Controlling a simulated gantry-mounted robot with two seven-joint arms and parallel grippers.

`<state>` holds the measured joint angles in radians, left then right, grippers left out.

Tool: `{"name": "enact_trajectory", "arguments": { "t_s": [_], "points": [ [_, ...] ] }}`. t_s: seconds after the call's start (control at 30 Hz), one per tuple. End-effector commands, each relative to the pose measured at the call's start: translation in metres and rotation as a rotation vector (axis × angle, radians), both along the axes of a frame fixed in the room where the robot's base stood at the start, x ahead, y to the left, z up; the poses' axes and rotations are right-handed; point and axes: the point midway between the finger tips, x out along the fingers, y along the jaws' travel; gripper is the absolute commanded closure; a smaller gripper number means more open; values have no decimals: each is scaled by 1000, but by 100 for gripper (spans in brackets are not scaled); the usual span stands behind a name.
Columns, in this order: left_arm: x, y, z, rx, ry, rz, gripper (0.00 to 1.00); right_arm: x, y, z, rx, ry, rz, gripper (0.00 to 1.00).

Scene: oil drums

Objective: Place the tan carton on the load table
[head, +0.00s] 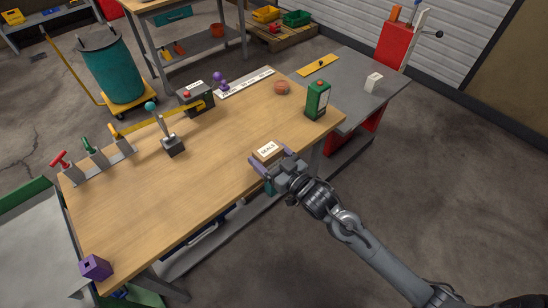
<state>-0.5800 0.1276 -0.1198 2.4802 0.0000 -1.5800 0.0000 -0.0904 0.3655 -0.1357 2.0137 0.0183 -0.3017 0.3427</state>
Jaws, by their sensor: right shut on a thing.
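The tan carton (267,149), with a dark printed word on its pale top, is at the near right edge of the wooden table (215,150). My right gripper (272,159) reaches in from the lower right and is shut on the carton, one finger on each side. The carton's lower part is hidden by the gripper, so I cannot tell whether it touches the tabletop. A grey table (375,103) adjoins at the right; no label shows which one is the load table. My left gripper is not in view.
A green canister (317,99) and an orange-brown round item (281,87) stand at the wooden table's right end. A lever (173,143), control box (195,98) and purple block (96,267) stand farther left. A white block (373,82) is on the grey table. The wooden table's middle is clear.

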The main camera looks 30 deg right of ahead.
Motion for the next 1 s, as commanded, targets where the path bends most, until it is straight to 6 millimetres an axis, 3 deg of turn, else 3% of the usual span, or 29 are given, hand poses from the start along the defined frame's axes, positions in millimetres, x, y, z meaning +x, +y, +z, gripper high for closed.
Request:
{"name": "enact_trajectory", "arguments": {
  "t_s": [0.4, 0.7, 1.0],
  "points": [
    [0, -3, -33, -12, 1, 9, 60, 50, 63, -49, 2, -2, 1, 57],
    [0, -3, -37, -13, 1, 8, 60, 50, 62, -80, -1, 0, 1, 57],
    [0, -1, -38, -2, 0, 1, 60, 49, 62, -83, 0, -1, 1, 57]
  ]
}}
